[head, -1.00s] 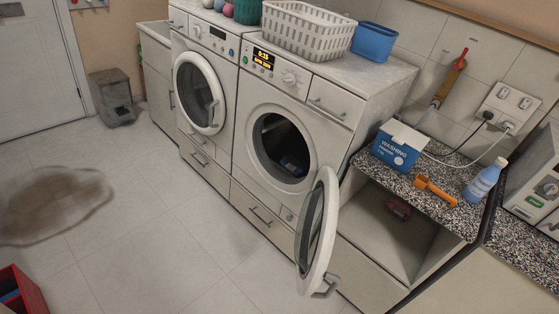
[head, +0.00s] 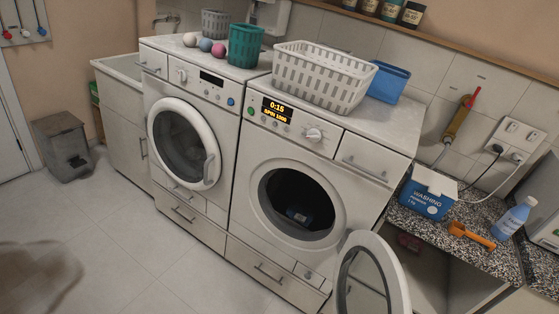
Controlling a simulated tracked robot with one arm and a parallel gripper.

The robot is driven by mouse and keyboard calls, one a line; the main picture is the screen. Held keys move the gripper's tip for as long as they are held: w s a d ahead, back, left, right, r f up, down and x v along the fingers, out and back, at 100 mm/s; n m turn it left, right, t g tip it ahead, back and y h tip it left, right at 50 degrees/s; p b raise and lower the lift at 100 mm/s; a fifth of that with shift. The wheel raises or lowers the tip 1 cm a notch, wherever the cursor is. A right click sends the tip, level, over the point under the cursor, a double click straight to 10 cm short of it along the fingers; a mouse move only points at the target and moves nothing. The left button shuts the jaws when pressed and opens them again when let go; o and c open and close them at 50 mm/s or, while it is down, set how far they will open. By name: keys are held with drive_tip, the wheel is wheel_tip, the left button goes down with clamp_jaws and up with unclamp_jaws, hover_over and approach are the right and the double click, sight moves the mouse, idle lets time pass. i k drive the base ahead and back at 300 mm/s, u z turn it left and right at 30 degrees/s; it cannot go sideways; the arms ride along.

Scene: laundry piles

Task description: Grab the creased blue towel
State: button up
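A small dark blue item (head: 299,215) lies low inside the open drum of the right-hand washing machine (head: 297,205). It is shaded and too small for me to tell whether it is a creased towel. The machine's round door (head: 372,275) is swung open toward the lower right, and its lower part is cut off by the picture's edge. My gripper is not in view.
The left machine's door (head: 184,145) is shut. A white basket (head: 322,78), a blue tub (head: 387,82) and a green basket (head: 245,46) stand on top. A washing powder box (head: 428,194), orange scoop (head: 470,235) and bottle (head: 514,217) sit on the right counter.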

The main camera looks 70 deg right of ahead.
sight(304, 215)
drive_tip(key=i, duration=1.3)
drive_tip(key=z, duration=3)
drive_tip(key=i, duration=0.55)
drive_tip(key=u, duration=0.15)
drive_tip(key=k, duration=0.5)
drive_tip(key=z, duration=0.05)
